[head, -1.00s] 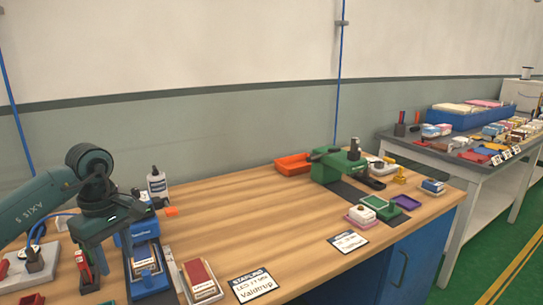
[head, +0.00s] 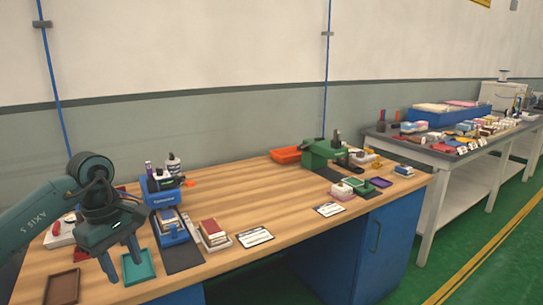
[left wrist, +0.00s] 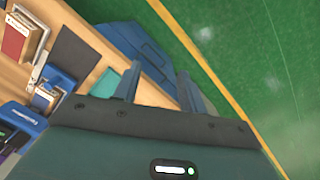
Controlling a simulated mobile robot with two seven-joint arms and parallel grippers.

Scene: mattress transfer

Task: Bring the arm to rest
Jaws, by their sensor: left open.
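My left arm comes in from the left in the head view. Its gripper (head: 122,263) hangs over the near left edge of the wooden workbench (head: 262,199), in front of a teal tray (head: 138,267). In the left wrist view the two fingers (left wrist: 158,84) are apart with nothing between them, and green floor and the bench's edge show beyond. My right gripper is in neither view.
A brown tray (head: 63,287) lies at the near left corner. A green press (head: 322,153) stands farther right. The middle of the bench is clear.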

